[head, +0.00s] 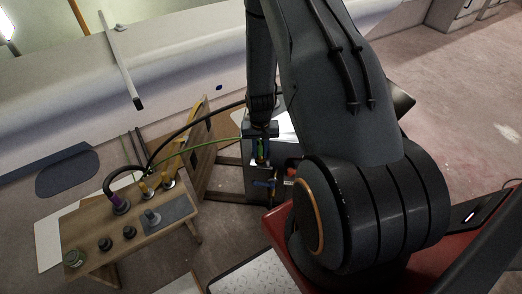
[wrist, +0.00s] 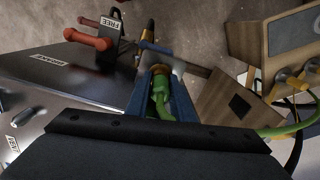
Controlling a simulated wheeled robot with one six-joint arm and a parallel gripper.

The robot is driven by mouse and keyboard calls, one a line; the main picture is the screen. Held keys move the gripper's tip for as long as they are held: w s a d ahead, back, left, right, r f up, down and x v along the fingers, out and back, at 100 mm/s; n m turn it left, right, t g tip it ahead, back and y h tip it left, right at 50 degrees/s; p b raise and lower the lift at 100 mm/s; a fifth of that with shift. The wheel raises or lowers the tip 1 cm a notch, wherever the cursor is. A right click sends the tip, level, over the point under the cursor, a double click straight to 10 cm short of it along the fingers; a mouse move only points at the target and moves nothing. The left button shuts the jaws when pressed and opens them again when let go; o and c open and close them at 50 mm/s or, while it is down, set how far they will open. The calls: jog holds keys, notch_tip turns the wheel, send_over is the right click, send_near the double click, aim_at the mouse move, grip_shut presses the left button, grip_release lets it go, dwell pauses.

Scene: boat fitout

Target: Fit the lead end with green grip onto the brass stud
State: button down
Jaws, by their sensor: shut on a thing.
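My gripper (wrist: 160,82) has blue fingers and is shut on the green grip (wrist: 161,100) of a lead end in the wrist view. In the head view my gripper (head: 262,152) hangs right of the low wooden table, with a bit of green between its fingers. A green-yellow lead (head: 198,145) runs from the table towards my gripper. The tip of the lead end is partly hidden by the fingers. I cannot make out the brass stud for certain in either view.
The wooden table (head: 88,220) carries a purple-gripped lead (head: 121,204), yellow-collared posts (head: 146,189) and dark knobs. A wooden panel (head: 205,160) stands beside my gripper. The wrist view shows a red handle (wrist: 88,40) by a FREE label, a dark metal surface (wrist: 75,85) and a wooden box (wrist: 225,98).

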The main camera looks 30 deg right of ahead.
jog(key=c, duration=0.9)
grip_release()
jog(key=shift+r, duration=0.1)
jog(key=shift+r+p, duration=2.75)
jog(key=shift+r, duration=1.35)
